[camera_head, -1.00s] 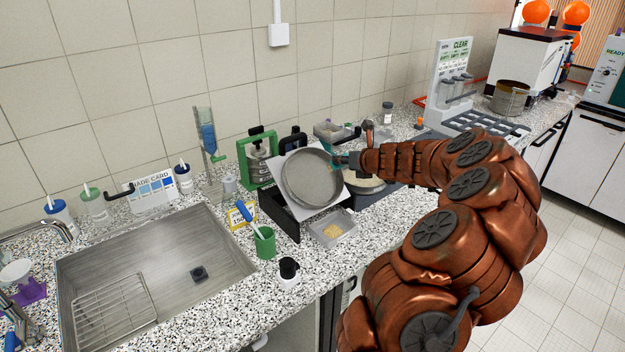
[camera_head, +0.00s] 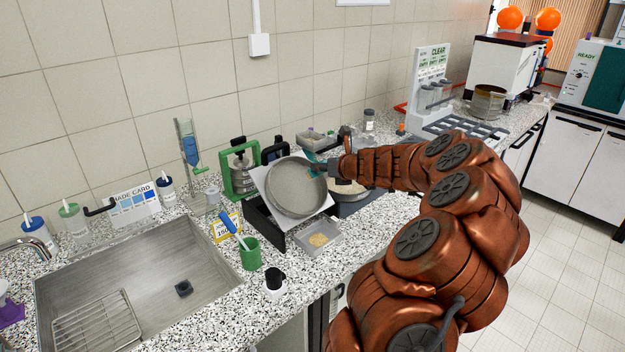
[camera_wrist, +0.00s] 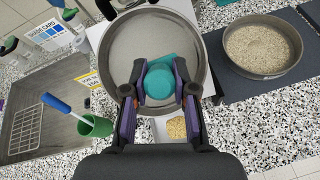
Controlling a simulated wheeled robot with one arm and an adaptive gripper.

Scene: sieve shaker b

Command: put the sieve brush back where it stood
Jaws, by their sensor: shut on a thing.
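My gripper (camera_wrist: 160,88) is shut on a teal piece with a round top (camera_wrist: 160,80), which I take to be the sieve brush. A flat teal part shows behind the round top. In the head view the teal piece (camera_head: 314,158) is at the upper right rim of the tilted round sieve (camera_head: 296,188). In the wrist view it overlaps the sieve's mesh (camera_wrist: 135,45); I cannot tell whether it touches. A green cup (camera_head: 250,256) with a blue-handled tool (camera_head: 231,225) stands on the counter, left of my gripper.
The sieve leans on a white plate over a black stand (camera_head: 262,222). A small tray with tan grains (camera_head: 319,239) lies in front. A pan of grains (camera_wrist: 262,48) is on the right. A black-capped jar (camera_head: 274,284) and sink (camera_head: 150,270) are on the left.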

